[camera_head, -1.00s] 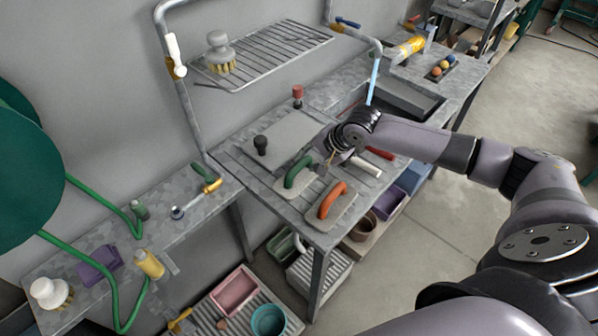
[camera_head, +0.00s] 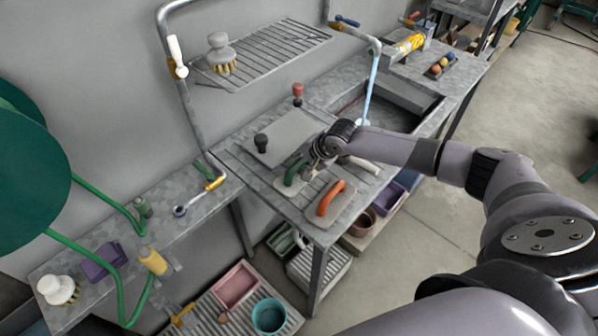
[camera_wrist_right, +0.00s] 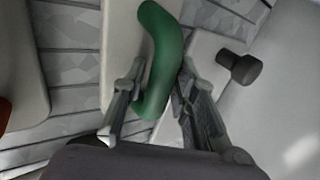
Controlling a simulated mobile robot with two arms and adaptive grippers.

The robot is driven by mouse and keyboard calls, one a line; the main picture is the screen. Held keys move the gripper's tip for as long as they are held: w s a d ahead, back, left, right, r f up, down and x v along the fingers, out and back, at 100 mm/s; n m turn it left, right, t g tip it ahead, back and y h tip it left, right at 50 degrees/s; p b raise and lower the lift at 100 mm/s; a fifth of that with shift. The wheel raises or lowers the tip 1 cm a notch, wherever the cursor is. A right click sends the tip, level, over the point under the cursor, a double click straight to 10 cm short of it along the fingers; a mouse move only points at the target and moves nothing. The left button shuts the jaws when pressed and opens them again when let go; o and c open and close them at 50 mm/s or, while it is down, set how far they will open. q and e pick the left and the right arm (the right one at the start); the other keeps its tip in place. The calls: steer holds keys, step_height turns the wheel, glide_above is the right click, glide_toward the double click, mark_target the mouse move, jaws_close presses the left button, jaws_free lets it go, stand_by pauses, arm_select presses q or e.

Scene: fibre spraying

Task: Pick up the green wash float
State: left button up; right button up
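The green wash float (camera_head: 289,180) has a curved green handle on a pale flat plate and lies on the slatted workbench top. In the right wrist view its handle (camera_wrist_right: 163,50) runs from the top to the middle. The gripper hides part of the float in the head view. My left gripper is not in view.
An orange-handled float (camera_head: 330,198) lies close on the right. A dark-knobbed stamp (camera_head: 261,141) and a flat grey board (camera_head: 290,137) are behind. A sink basin (camera_head: 408,95) lies to the right, and a wire rack (camera_head: 265,55) hangs above.

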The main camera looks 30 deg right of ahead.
jaws_close()
stand_by(0.4)
